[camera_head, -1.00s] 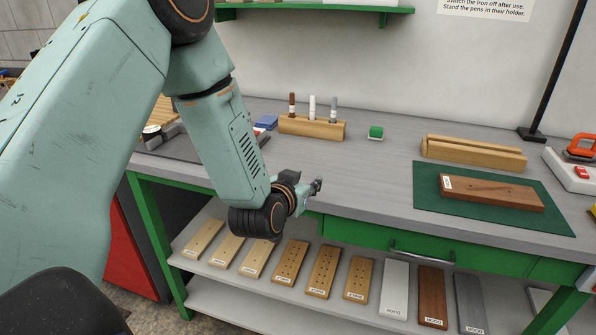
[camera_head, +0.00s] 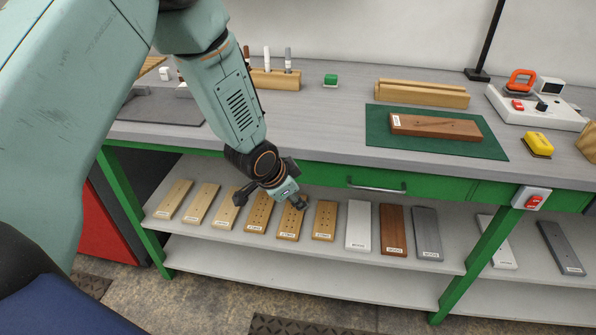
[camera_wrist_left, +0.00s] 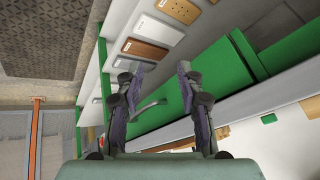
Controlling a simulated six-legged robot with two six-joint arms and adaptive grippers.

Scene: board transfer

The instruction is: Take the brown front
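A brown front (camera_head: 393,229) with a white label at its near end lies on the upper shelf under the bench, between a white front (camera_head: 358,225) and a grey front (camera_head: 427,233). It also shows in the left wrist view (camera_wrist_left: 145,49), beyond the left finger. Another brown board (camera_head: 437,127) lies on the green mat on the bench top. My left gripper (camera_head: 273,201) is in front of the shelf, left of the brown front and over the tan fronts. In the left wrist view its fingers (camera_wrist_left: 155,72) are wide apart with nothing between them. My right gripper is not in view.
Several tan fronts (camera_head: 325,220) lie left of the white one. The green bench rail with a drawer handle (camera_head: 376,187) overhangs the shelf. A green leg (camera_head: 472,267) stands right of the grey front.

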